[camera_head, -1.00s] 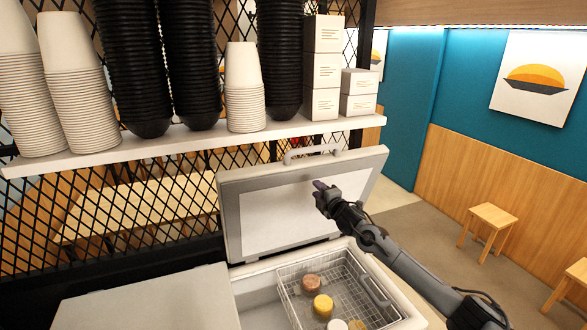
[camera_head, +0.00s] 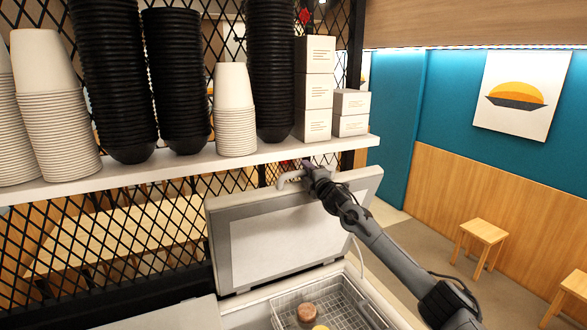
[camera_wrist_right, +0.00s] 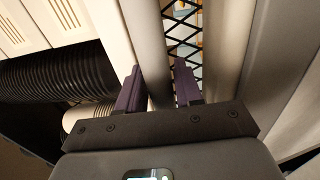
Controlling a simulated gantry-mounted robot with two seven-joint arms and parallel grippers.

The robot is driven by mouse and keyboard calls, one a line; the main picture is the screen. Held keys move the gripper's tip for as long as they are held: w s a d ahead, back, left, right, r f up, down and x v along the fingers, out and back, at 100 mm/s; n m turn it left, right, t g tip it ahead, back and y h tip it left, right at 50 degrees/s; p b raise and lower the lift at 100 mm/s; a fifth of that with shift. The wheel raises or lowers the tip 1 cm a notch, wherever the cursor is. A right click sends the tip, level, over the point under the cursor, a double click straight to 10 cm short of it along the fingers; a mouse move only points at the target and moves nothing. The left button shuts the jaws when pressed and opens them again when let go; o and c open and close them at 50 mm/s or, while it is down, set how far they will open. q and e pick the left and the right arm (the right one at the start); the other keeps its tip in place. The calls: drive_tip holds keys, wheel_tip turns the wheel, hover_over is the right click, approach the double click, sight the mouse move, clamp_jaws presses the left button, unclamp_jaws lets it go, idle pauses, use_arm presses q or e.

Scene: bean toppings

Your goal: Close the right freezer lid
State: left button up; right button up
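The right freezer lid (camera_head: 285,240) stands raised and tilted back, its pale inner panel facing me in the head view. Its light grey handle (camera_head: 287,180) shows at the top edge, partly hidden by my gripper. My right gripper (camera_head: 308,168) is at the right part of the handle, in front of the shelf edge. In the right wrist view, the two purple fingers (camera_wrist_right: 160,88) are apart, and a grey bar, likely the handle, runs up close to the left finger. I cannot tell whether they touch. My left gripper is not in view.
A white shelf (camera_head: 180,163) with cup stacks, black bowl stacks (camera_head: 272,70) and white boxes (camera_head: 315,90) is just above and behind the lid. Below the lid, a wire basket (camera_head: 345,300) with toppings sits in the open freezer. Stools stand at the right.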

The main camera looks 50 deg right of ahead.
drive_tip(key=shift+w+d+r, duration=0.1)
drive_tip(key=shift+w+d, duration=0.25)
drive_tip(key=shift+w, duration=0.25)
clamp_jaws()
drive_tip(key=shift+a, duration=0.1)
